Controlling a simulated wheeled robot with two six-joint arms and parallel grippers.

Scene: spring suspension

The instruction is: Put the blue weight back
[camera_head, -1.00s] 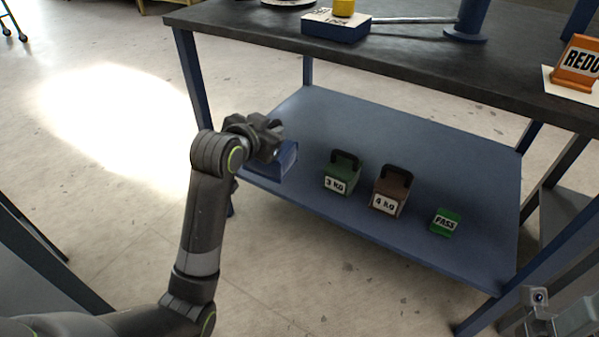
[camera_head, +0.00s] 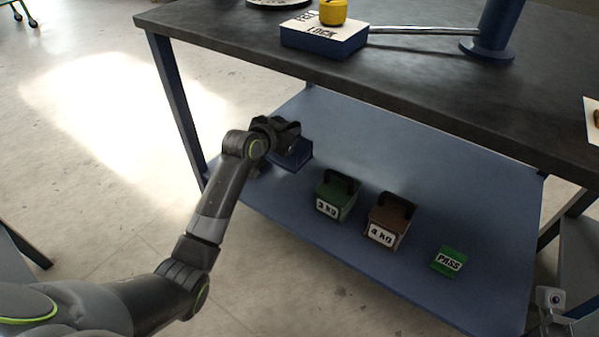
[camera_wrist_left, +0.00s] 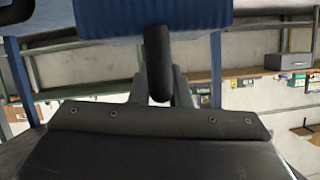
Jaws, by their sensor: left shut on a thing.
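The blue weight (camera_head: 293,156) is at the far left end of the lower shelf (camera_head: 300,225), partly hidden by my left gripper (camera_head: 281,133). I cannot tell whether it touches the shelf. My left gripper is shut on its handle. In the left wrist view the blue weight (camera_wrist_left: 150,18) fills the top, and its dark handle (camera_wrist_left: 157,62) sits between the fingers. What looks like part of my right wrist shows at the lower right corner of the head view; its fingers cannot be made out.
To the right on the shelf stand a green 3 KG weight (camera_head: 335,198), a brown 4 KG weight (camera_head: 389,222) and a green PASS block (camera_head: 449,261). The dark tabletop (camera_head: 420,85) above holds a blue block (camera_head: 325,40) with a yellow piece (camera_head: 333,12), a rod and a blue post (camera_head: 495,30).

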